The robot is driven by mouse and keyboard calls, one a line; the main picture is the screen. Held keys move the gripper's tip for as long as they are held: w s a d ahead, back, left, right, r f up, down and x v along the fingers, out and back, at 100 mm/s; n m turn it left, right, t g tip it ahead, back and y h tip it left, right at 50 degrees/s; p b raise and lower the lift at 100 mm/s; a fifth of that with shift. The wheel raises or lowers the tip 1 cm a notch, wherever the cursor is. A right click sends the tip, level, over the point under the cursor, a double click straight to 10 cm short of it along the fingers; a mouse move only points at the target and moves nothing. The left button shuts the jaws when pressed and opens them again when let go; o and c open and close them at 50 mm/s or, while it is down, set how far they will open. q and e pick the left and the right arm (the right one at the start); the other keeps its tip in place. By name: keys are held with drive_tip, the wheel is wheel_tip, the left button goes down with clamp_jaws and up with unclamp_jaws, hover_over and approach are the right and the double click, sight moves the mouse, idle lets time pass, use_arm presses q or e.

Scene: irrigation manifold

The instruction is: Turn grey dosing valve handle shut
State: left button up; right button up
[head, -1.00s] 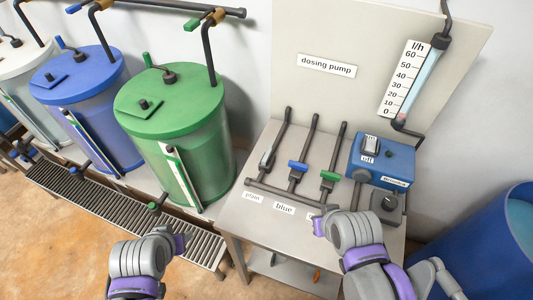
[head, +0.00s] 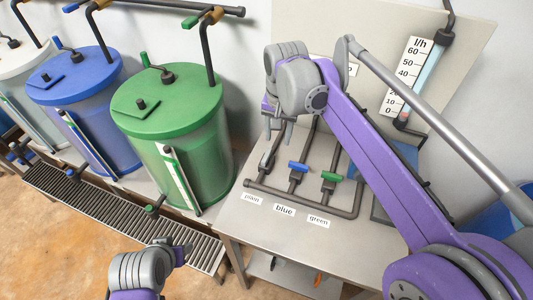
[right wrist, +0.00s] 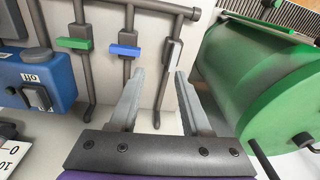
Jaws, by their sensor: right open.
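The grey dosing valve handle (head: 268,159) sits on the leftmost pipe, above the "plain" label. In the right wrist view the grey handle (right wrist: 174,53) lies lengthwise along its pipe. My right gripper (head: 279,134) is open, above and close to this valve. In the right wrist view its two fingers (right wrist: 160,75) point towards the pipe, with nothing between them; the handle is just beyond the tips. I cannot tell whether they touch it. My left gripper (head: 182,250) is low at the front, away from the valves; its jaw opening is unclear.
The blue handle (head: 298,167) and green handle (head: 331,177) sit across their pipes, right of the grey one. A blue pump box (right wrist: 35,76) stands beyond them, mostly behind my arm in the head view. The green tank (head: 176,110) stands close to the left.

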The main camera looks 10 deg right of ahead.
sight(266, 155)
drive_tip(key=shift+m+g, duration=0.5)
drive_tip(key=w+f, duration=0.1)
drive_tip(key=f, duration=0.2)
drive_tip(key=w+a+f, duration=0.1)
drive_tip(key=f, duration=0.3)
drive_tip(key=w+a+f+b, duration=0.1)
drive_tip(key=f, duration=0.3)
drive_tip(key=shift+w+a, duration=0.25)
drive_tip(key=shift+w, duration=0.05)
clamp_jaws()
